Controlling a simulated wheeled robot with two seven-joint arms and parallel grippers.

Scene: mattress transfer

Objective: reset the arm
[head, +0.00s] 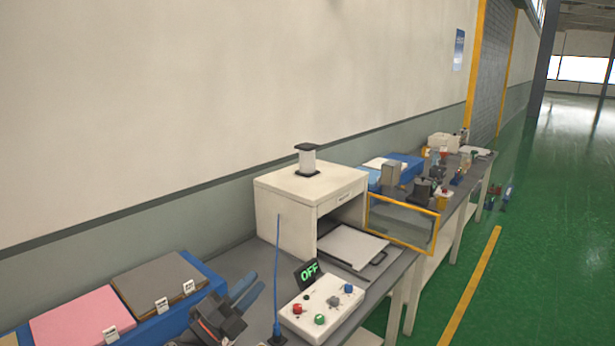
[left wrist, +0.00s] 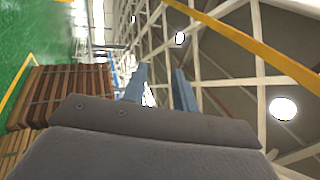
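My left gripper (head: 254,286) is at the bottom of the head view, in front of the grey bench top and left of the control box. Its two blue fingers stand apart with nothing between them. In the left wrist view the fingers of the left gripper (left wrist: 160,80) are also apart and empty, with the roof beams behind them. My right gripper does not show in either view.
A pink pad (head: 70,318) and a grey pad (head: 155,280) lie at left. Wooden pallets (left wrist: 65,90) show in the wrist view.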

